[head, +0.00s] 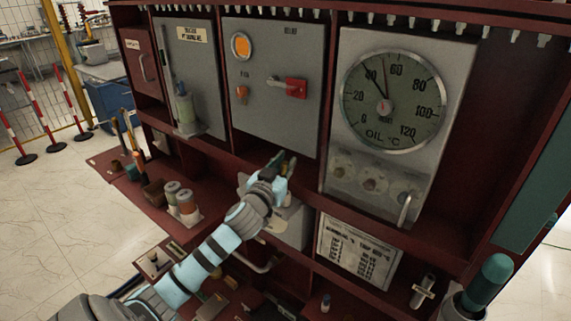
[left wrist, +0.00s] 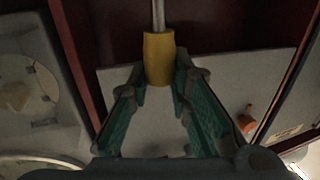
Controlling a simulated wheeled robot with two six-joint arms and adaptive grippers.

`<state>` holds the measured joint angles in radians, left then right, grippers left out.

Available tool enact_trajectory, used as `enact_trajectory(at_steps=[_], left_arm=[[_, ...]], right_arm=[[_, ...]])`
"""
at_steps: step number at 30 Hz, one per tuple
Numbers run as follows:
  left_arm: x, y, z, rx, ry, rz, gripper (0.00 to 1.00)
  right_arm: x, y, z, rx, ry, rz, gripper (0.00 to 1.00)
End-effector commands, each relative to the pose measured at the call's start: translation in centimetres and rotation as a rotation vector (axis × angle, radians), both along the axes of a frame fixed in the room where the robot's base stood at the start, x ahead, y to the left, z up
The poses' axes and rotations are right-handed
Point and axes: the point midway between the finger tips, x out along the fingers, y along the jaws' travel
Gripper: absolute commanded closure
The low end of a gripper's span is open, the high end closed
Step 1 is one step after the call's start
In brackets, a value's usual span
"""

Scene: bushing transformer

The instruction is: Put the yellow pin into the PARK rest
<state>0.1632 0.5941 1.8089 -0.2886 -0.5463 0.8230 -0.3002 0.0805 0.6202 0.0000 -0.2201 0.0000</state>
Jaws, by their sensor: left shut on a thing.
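The yellow pin (left wrist: 158,60) is a yellow sleeve with a grey metal rod running out of it towards the top edge of the left wrist view. The tips of my left gripper (left wrist: 160,84) are closed on the sleeve from both sides. In the head view my left gripper (head: 283,163) is in front of the cabinet, just below the grey relief panel, and hides most of the pin. I cannot make out a PARK label, so I cannot tell where the PARK rest is. My right gripper does not show.
The dark red cabinet holds an oil gauge (head: 392,101), a relief panel (head: 268,120) with a red switch (head: 296,88), and a grey box (head: 291,224) under my left gripper. Canisters (head: 186,203) stand on the left ledge. A printed plate (head: 357,251) is at lower right.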

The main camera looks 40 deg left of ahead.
Motion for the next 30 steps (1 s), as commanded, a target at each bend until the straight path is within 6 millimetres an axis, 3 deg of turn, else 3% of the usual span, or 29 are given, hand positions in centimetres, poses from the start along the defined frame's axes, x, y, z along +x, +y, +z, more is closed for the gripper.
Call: enact_trajectory(at_steps=[30], left_arm=[[0.0, 0.0, -2.5, 0.0, 0.0, 0.0, 1.0]], right_arm=[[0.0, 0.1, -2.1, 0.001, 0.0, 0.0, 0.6]])
